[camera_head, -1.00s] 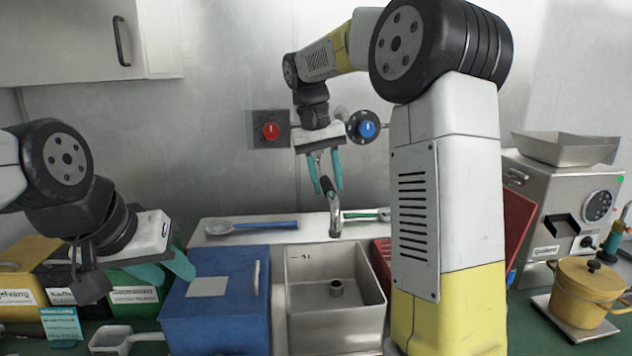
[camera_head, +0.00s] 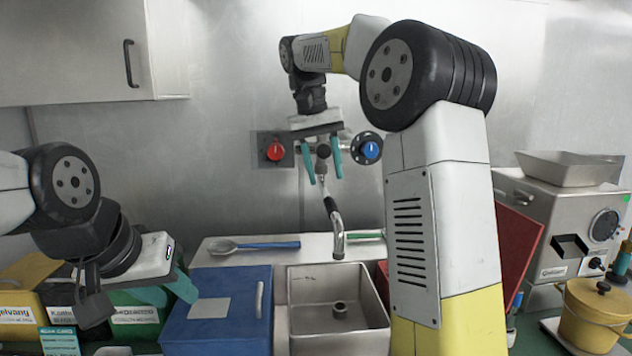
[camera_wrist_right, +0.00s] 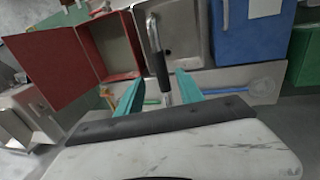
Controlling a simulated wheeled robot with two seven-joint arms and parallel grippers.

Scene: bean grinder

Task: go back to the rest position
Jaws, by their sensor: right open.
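My right gripper (camera_head: 322,160) is raised in front of the back wall, with its teal fingers spread on either side of the faucet (camera_head: 332,210). In the right wrist view the right gripper (camera_wrist_right: 158,92) is open, and the faucet (camera_wrist_right: 156,52) shows between its fingers; I cannot tell whether they touch it. My left gripper (camera_head: 170,290) is low at the left, above the boxes; its teal fingers are seen from the side, and their gap is not clear.
A sink (camera_head: 340,320) lies below the faucet, beside a blue box (camera_head: 218,325). A red knob (camera_head: 275,151) and a blue knob (camera_head: 371,150) are on the wall near the right gripper. A grinder machine (camera_head: 565,225) and a yellow pot (camera_head: 596,318) stand at the right.

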